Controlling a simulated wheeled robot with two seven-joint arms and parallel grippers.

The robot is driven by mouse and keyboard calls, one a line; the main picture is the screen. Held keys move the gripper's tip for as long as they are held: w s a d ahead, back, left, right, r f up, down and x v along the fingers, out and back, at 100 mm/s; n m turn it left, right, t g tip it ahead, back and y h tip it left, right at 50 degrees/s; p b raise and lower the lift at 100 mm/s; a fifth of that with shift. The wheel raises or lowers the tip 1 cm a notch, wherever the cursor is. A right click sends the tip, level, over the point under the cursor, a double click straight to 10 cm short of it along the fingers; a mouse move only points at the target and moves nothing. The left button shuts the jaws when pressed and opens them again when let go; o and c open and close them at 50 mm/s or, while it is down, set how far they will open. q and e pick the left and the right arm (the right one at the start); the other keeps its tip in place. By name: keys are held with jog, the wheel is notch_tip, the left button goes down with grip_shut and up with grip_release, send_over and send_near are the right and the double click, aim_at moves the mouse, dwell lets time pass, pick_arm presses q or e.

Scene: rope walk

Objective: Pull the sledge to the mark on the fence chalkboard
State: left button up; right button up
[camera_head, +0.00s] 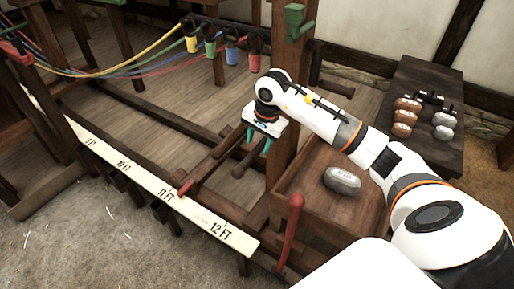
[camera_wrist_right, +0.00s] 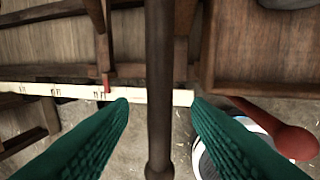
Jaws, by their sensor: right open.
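The sledge (camera_head: 330,200) is a dark wooden frame with a box at its right end, which bears a grey weight (camera_head: 342,180) and a tall post (camera_head: 284,85). A red pointer (camera_head: 186,189) stands at the white scale board (camera_head: 152,184), just right of the 11 FT label; it also shows in the wrist view (camera_wrist_right: 106,85). My right gripper (camera_head: 258,148) is open above a dark round bar (camera_wrist_right: 160,90) with a knobbed end. In the wrist view the bar lies between the spread green fingers, with no visible contact. No chalkboard is in view. My left gripper is out of view.
A dark side table (camera_head: 430,78) holds several brown and grey weights. The floor in front is clear.

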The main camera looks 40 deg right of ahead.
aim_at(256, 149)
jog(key=shift+w+a+f, duration=0.1)
jog(key=shift+w+f, duration=0.05)
jog(key=shift+f, duration=0.6)
jog(key=shift+w+a+f, duration=0.1)
jog(key=shift+w+f, duration=0.05)
jog(key=shift+f, duration=0.6)
jog(key=shift+c, duration=0.5)
grip_shut()
